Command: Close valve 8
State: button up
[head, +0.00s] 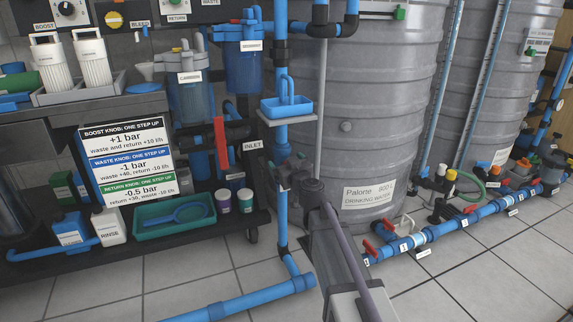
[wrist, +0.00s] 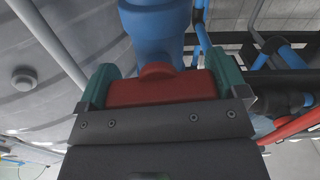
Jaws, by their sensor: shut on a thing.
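My gripper (head: 288,172) is at the vertical blue pipe (head: 282,220) in the middle of the head view, below a small blue tray. In the wrist view my gripper (wrist: 163,86) has its two green finger pads on either side of a red valve handle (wrist: 160,92). It is shut on this handle, which sits crosswise in front of a blue valve body (wrist: 155,25). In the head view my gripper and wrist hide the handle. No number is readable on this valve, so I cannot tell that it is valve 8.
A large red lever (head: 221,143) is left of my gripper, beside the INLET label (head: 252,145). The grey tank (head: 360,120) stands close behind. Red-handled valves line a floor pipe (head: 455,222) at right. A blue floor pipe (head: 240,302) crosses in front. Floor tiles (head: 460,285) are clear.

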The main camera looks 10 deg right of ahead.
jog(key=shift+m, duration=0.8)
jog(key=o, duration=0.6)
jog(key=shift+s, duration=0.1)
jog(key=s, duration=0.3)
jog(key=s+d, duration=0.1)
jog(key=s, duration=0.3)
jog(key=s+d, duration=0.1)
jog(key=s, duration=0.2)
jog(key=shift+s+d, duration=0.1)
jog(key=shift+s, duration=0.15)
